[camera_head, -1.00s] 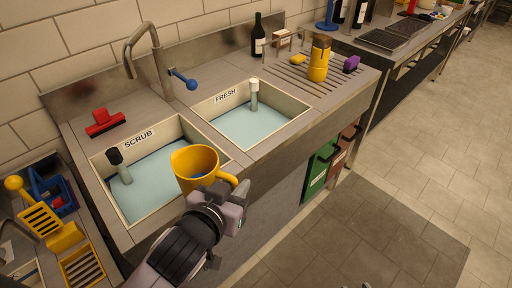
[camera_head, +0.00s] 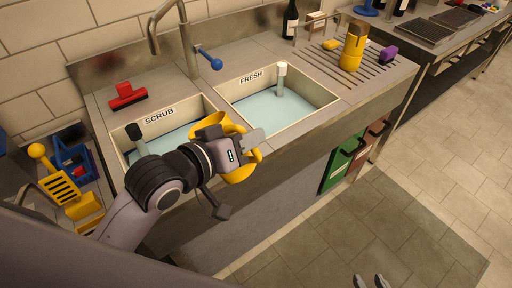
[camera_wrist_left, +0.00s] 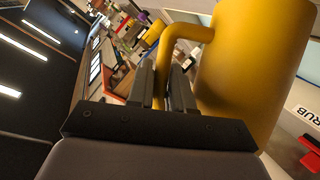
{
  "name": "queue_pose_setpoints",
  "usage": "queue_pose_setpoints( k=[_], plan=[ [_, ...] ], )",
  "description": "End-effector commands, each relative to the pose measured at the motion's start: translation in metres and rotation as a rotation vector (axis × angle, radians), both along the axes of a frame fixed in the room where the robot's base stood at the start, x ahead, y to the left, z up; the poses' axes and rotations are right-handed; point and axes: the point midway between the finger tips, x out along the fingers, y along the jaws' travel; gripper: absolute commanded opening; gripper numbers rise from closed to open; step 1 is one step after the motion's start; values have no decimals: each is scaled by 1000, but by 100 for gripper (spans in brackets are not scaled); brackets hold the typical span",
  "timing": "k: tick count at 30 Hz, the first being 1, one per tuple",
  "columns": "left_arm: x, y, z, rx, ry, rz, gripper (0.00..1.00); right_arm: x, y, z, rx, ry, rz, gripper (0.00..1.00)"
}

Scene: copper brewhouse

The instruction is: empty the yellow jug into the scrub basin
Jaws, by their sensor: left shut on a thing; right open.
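The yellow jug (camera_head: 211,122) is held over the front right part of the scrub basin (camera_head: 118,143), near the divider. It looks tipped well over, and my wrist hides much of it in the head view. In the left wrist view the jug body (camera_wrist_left: 250,70) fills the right side. My left gripper (camera_wrist_left: 162,88) is shut on its handle; the gripper also shows in the head view (camera_head: 246,146). I cannot see the jug's inside or any stream. The basin holds pale blue water. My right gripper (camera_head: 371,282) is open and empty at the bottom edge.
The fresh basin (camera_head: 328,101) lies just right, with water and a standing pipe. A tap (camera_head: 187,40) with a blue lever rises behind. A yellow bottle-like item (camera_head: 352,50) stands on the drainer.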

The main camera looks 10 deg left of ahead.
Motion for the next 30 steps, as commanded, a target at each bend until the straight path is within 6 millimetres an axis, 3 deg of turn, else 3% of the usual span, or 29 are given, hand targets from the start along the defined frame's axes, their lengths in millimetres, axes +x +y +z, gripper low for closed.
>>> queue_pose_setpoints(
  k=[14,15,16,22,30],
  plan=[
    [13,49,-3,-406,109,2,0,0,0,0,1,-1,-1,43],
    [15,53,-8,-442,115,2,0,1,0,-12,2,-4,-1,43],
    [14,51,-2,-437,116,0,0,1,0,-5,2,-5,-1,43],
    [14,50,-1,-435,115,0,0,1,0,-5,1,-1,-1,43],
    [17,64,0,-538,143,1,0,1,0,-10,1,-2,-1,43]
  ],
)
